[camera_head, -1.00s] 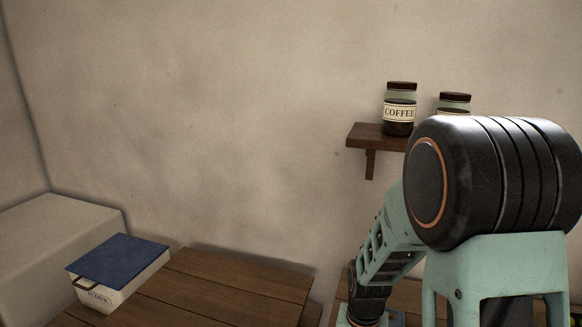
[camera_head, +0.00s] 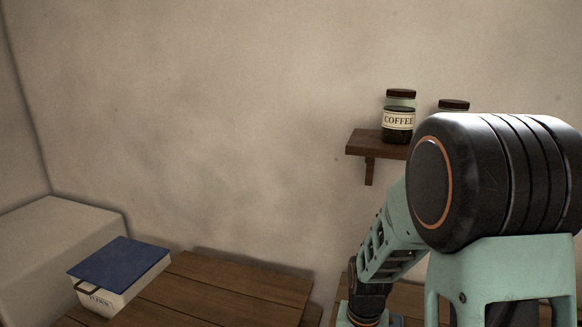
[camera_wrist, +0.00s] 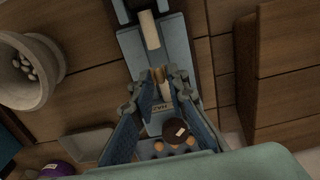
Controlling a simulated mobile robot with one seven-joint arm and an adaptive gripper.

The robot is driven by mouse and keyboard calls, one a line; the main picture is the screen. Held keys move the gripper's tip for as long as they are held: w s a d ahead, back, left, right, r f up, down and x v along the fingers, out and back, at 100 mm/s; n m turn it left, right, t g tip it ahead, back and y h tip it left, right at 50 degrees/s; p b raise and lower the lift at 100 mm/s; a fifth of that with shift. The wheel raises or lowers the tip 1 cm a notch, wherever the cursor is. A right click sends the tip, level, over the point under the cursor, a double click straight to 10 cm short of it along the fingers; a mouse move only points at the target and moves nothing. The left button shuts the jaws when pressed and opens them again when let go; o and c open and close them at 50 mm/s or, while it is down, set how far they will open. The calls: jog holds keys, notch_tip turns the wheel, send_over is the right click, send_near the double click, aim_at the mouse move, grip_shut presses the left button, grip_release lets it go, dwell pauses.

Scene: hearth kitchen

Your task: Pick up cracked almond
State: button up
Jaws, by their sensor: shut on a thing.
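My gripper (camera_wrist: 161,80) shows in the wrist view, its two blue fingers closed toward each other. A small brown piece, which looks like the cracked almond (camera_wrist: 158,73), sits between the fingertips. The fingers partly hide it, and its crack is too small to make out. A blue-grey device (camera_wrist: 137,48) with a cream bar (camera_wrist: 149,30) lies just beyond and under the fingertips. In the head view my arm shows at the right, but the gripper and almond are out of sight.
A pale bowl (camera_wrist: 58,62) holding several whitish nuts stands at the left of the wrist view. A wooden block (camera_wrist: 284,75) stands at the right. In the head view, a blue-lidded flour bin (camera_head: 120,262) sits on the wooden counter (camera_head: 235,290); a shelf (camera_head: 372,146) holds jars.

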jog(key=shift+r+p, duration=1.85)
jog(key=shift+r, duration=0.9)
